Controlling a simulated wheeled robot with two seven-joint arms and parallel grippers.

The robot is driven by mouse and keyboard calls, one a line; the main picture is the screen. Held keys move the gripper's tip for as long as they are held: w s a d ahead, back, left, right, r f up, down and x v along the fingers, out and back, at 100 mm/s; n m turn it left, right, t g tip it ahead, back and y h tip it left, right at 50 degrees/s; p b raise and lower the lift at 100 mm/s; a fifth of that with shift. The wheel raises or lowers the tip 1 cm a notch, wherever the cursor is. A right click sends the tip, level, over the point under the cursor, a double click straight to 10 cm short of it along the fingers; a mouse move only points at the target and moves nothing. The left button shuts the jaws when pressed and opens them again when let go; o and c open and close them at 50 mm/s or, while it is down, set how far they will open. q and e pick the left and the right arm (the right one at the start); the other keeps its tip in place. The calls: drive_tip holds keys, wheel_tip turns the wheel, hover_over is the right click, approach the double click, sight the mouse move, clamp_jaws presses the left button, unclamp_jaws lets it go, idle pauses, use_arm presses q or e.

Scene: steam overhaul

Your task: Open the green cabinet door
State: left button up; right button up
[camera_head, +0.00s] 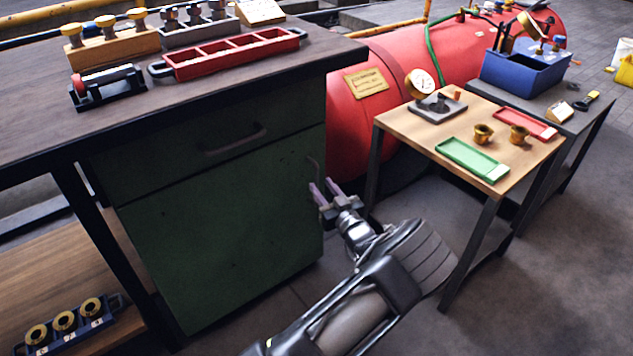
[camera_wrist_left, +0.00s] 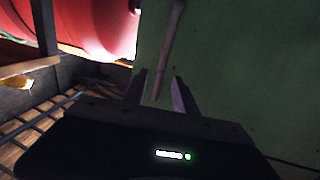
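The green cabinet door (camera_head: 220,235) is closed under the dark workbench. Its slim upright handle (camera_head: 315,168) is near the door's right edge. My left gripper (camera_head: 322,188) is at that edge, just below the handle, with its two fingers apart. In the left wrist view the handle (camera_wrist_left: 171,50) hangs down in front of the green door (camera_wrist_left: 235,60). Its lower end shows between the two open fingers of my left gripper (camera_wrist_left: 158,88); I cannot tell whether they touch it. My right gripper is not in view.
A green drawer (camera_head: 235,125) with its own handle sits above the door. A red tank (camera_head: 350,125) stands behind. A small wooden table (camera_head: 425,130) stands right of the cabinet, close to my left arm. The floor in front of the door is partly clear.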

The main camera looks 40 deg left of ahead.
sight(317, 181)
use_arm(q)
drive_tip(key=x, duration=0.4)
drive_tip(key=shift+w+a+f+b, duration=0.1)
drive_tip(key=shift+a+b, duration=0.05)
drive_tip(key=shift+b, duration=0.25)
drive_tip(key=shift+c, duration=0.4)
clamp_jaws()
idle(0.6)
